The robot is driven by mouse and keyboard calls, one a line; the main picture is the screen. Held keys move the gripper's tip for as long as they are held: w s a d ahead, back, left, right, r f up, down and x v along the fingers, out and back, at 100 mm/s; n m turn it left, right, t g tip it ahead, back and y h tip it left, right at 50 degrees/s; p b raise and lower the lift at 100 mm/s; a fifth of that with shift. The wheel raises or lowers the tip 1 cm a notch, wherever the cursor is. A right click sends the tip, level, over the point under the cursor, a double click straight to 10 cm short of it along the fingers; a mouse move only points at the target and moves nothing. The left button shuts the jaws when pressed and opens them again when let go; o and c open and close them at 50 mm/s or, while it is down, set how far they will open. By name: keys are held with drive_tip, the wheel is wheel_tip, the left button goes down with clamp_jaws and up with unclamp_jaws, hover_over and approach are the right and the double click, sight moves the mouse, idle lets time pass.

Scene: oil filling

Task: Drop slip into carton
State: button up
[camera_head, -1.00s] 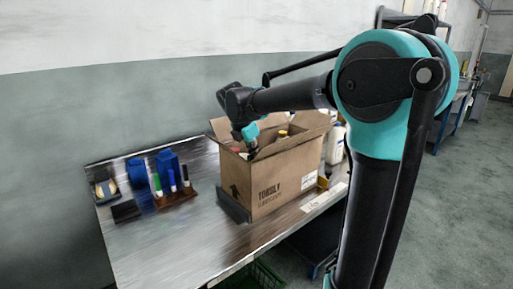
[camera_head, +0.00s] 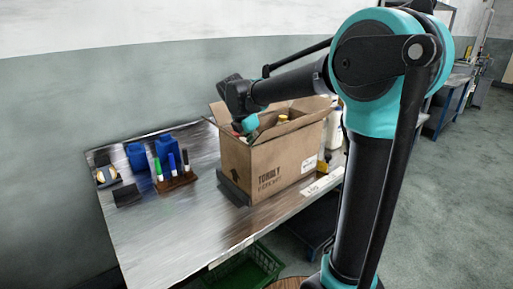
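The carton (camera_head: 255,173) is an open cardboard box with raised flaps, on the right part of the metal table. Bottles with yellow (camera_head: 283,118) and red tops show inside it. My gripper (camera_head: 246,138) points down at the left part of the carton's opening. Its fingertips are hidden by the carton's front edge and the gripper's own body, so I cannot see whether it is open or holds anything. No slip is visible in this view.
A wooden marker holder (camera_head: 176,181), blue containers (camera_head: 137,156) and a dark flat block (camera_head: 127,195) stand at the table's left. A white jug (camera_head: 334,128) is behind the carton. The table's front middle is clear. A green crate (camera_head: 246,270) sits below.

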drive_tip(key=v, duration=1.2)
